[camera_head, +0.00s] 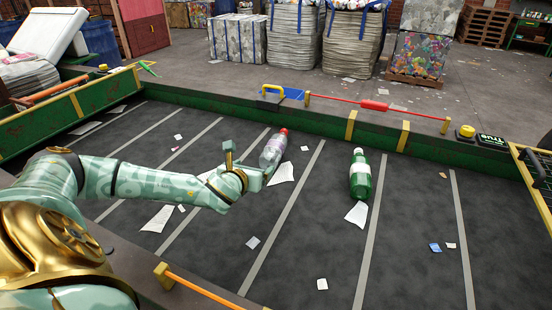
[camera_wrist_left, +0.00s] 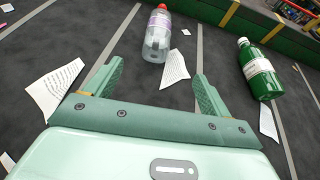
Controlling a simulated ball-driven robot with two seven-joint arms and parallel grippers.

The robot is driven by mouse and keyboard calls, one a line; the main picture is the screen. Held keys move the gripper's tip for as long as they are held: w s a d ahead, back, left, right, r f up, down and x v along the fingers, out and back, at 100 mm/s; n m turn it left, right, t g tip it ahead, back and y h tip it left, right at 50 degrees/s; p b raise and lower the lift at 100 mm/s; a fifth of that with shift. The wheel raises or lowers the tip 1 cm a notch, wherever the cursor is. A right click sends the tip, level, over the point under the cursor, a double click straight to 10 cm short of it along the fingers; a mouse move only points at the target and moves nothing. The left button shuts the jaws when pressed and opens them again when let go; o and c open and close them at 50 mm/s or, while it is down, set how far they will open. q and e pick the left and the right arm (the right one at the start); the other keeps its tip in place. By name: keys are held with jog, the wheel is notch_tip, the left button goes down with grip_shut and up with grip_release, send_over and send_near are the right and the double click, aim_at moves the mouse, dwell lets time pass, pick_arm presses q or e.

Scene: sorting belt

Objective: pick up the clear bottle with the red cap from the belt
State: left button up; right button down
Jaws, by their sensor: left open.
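The clear bottle with the red cap (camera_head: 273,149) lies on the belt (camera_head: 310,215) in the head view, with a pale label around it. In the left wrist view the clear bottle (camera_wrist_left: 157,35) is ahead of my left gripper (camera_wrist_left: 155,85), roughly between the lines of its two spread fingers. The fingers are open and empty, and the bottle looks to be just beyond their tips. In the head view my left gripper (camera_head: 250,172) is close beside the bottle's near end; whether they touch is hard to tell. My right gripper is not in view.
A green bottle with a white cap (camera_head: 360,175) lies to the right on the belt; it also shows in the left wrist view (camera_wrist_left: 259,70). Paper scraps (camera_head: 357,213) are scattered about. A green side wall (camera_head: 330,125) with a red cord (camera_head: 375,105) bounds the belt's far side.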

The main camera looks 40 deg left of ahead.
aim_at(267, 163)
pick_arm(q)
notch_tip(267, 163, down, 3)
jog(key=shift+r+b, duration=0.15)
jog(key=shift+b, duration=0.5)
jog(key=b+x, duration=0.5)
jog(key=x, duration=0.6)
jog(key=shift+w, duration=0.1)
jog(key=b+x, duration=0.1)
jog(key=x, duration=0.1)
jog(key=b+x, duration=0.2)
jog(key=x, duration=0.1)
jog(key=shift+a+f, duration=0.1)
jog(key=shift+f, duration=0.15)
jog(key=shift+a, duration=0.1)
jog(key=shift+r, duration=0.25)
jog(key=c, duration=1)
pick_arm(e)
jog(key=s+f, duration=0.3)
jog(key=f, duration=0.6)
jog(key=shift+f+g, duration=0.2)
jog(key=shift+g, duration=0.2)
